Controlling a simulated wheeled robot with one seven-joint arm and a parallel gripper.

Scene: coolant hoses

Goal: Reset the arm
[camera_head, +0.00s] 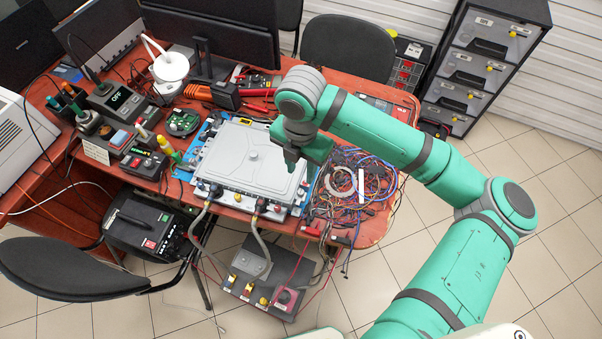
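My green arm reaches in from the lower right, bends at the elbow on the right and extends over the table. My gripper (291,166) points down above the right part of a grey metal box (240,158) on the table. Its fingers are small and partly hidden by the wrist, so I cannot tell whether they are open or shut. Two grey hoses (262,240) run from fittings on the box's front edge down to a dark unit (268,275) below the table edge.
A tangle of coloured cables (352,190) lies right of the box. Tools and devices crowd the table's left side, with a white lamp (170,66) and monitor (215,30) behind. Chairs (75,255) stand at the left and at the back (348,45). A drawer cabinet (485,60) stands back right. Tiled floor at right is clear.

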